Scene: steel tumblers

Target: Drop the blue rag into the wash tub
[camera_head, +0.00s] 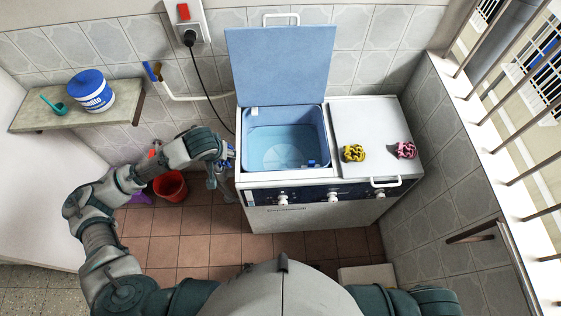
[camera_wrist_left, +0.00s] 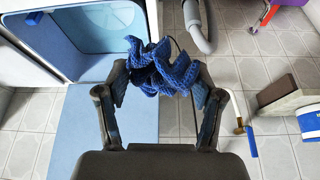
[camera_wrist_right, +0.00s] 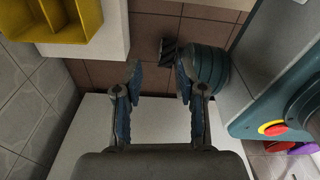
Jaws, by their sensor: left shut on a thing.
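The blue rag (camera_wrist_left: 163,68) is crumpled between the fingers of my left gripper (camera_wrist_left: 160,80), which is shut on it. In the head view my left gripper (camera_head: 226,160) is just left of the washing machine, and only a small blue bit of the rag shows there. The wash tub (camera_head: 285,145) is open, light blue inside, with its lid raised behind it. The tub (camera_wrist_left: 95,25) also shows at the upper left of the left wrist view, with the rag outside and beside it. My right gripper (camera_wrist_right: 159,78) is open and empty, away from the tub.
A yellow rag (camera_head: 354,153) and a pink rag (camera_head: 405,150) lie on the white spinner cover right of the tub. The raised lid (camera_head: 281,65) stands behind. A shelf (camera_head: 55,115) holds a blue-and-white bucket (camera_head: 92,90). A red bucket (camera_head: 170,187) is on the floor.

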